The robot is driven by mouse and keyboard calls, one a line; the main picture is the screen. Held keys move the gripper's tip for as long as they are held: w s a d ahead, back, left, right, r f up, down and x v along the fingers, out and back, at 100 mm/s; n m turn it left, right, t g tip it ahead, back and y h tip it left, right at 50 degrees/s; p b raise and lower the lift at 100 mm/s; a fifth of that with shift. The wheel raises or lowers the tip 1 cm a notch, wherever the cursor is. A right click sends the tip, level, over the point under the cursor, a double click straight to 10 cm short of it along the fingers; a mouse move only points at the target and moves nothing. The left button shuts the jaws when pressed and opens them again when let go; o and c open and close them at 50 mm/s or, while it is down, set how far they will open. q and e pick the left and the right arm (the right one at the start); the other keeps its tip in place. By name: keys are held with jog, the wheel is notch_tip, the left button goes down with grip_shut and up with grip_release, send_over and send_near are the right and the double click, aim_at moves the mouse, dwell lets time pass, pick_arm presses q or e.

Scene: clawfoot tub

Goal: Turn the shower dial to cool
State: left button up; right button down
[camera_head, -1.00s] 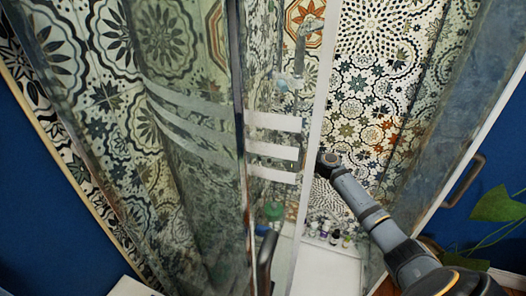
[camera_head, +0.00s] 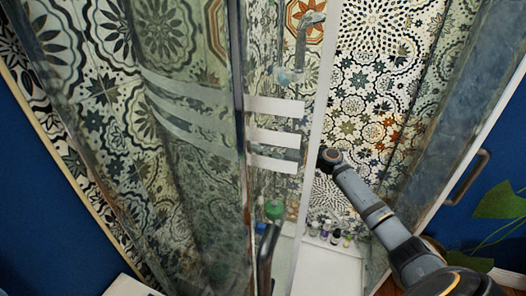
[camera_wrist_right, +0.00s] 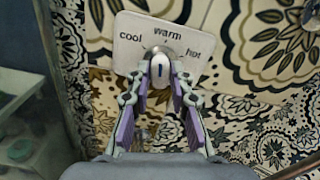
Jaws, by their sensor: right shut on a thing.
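My left gripper is out of view.
A glass shower door with white stripes (camera_head: 274,136) and a dark handle (camera_head: 268,250) stands just left of my right arm. Several small bottles (camera_head: 335,237) and a green bottle (camera_head: 274,209) stand low in the shower. A plant (camera_head: 497,203) is at right.

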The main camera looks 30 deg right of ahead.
jog(key=shift+f+n+b, duration=0.1)
jog(key=shift+n+b, duration=4.5)
jog(key=shift+b, duration=0.05)
jog(key=c, duration=1.2)
grip_release()
jog(key=shift+r, duration=5.05)
